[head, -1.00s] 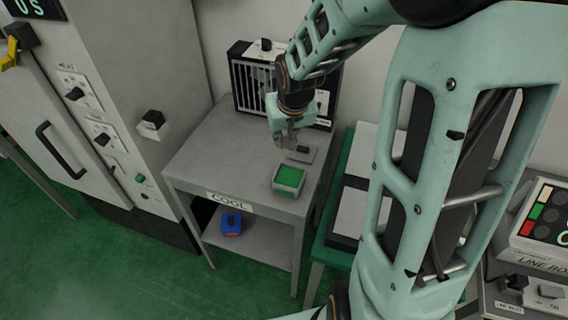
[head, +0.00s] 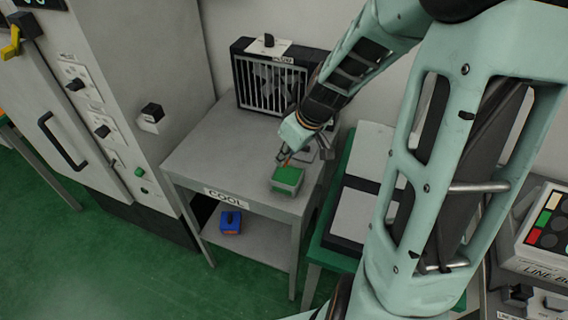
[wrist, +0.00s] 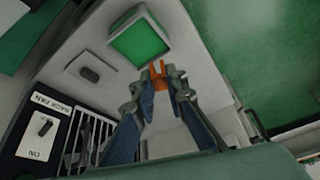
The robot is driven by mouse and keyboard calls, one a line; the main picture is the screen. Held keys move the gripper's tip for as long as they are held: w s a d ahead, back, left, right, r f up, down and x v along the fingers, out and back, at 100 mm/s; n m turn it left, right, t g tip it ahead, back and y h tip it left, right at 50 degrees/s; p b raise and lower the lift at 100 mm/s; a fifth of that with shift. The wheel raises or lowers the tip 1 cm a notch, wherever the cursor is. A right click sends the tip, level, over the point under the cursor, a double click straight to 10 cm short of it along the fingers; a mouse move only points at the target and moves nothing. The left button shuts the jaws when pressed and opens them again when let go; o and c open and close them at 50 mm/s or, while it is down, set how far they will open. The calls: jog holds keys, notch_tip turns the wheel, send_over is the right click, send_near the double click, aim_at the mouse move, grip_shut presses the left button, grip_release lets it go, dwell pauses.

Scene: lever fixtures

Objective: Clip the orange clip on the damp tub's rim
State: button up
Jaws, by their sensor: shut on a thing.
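The tub (head: 285,189) is small and pale, with green material filling its top. It stands on the grey table marked COOL (head: 205,160), and its green top (wrist: 138,43) shows at the upper middle of the wrist view. My gripper (head: 283,157) is at the tub's back edge, tilted. It is shut on the orange clip (wrist: 158,72), whose prongs point toward the tub in the wrist view. The clip is close beside the rim. I cannot tell whether it touches the rim or sits around it.
A fan with a white grille (head: 270,84) stands at the table's back. A grey plate with a dark knob (wrist: 90,74) lies behind the tub. A blue object (head: 231,222) is on the lower shelf. A tall grey cabinet (head: 165,60) stands left; a green bench is right.

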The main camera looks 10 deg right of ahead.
aim_at(279, 182)
jog(key=n, duration=0.1)
jog(key=f+n+b, duration=0.1)
jog(key=shift+s+a+f+n+g+y, duration=0.15)
jog(key=shift+s+f+n+g+y, duration=0.15)
jog(key=shift+n+g, duration=0.1)
jog(key=shift+a+n, duration=0.1)
jog(key=shift+n, duration=0.6)
jog(key=shift+f+y+b, duration=0.2)
jog(key=shift+y+b, duration=0.1)
jog(key=shift+b, duration=0.25)
jog(key=shift+f+b, duration=1.35)
jog(key=shift+b, duration=0.2)
jog(key=shift+f+b, duration=0.3)
jog(key=shift+b, duration=0.2)
jog(key=shift+f+b, duration=0.35)
jog(key=shift+b, duration=0.05)
jog(key=shift+f+b, duration=0.45)
jog(key=shift+b, duration=0.05)
jog(key=shift+f+b, duration=0.35)
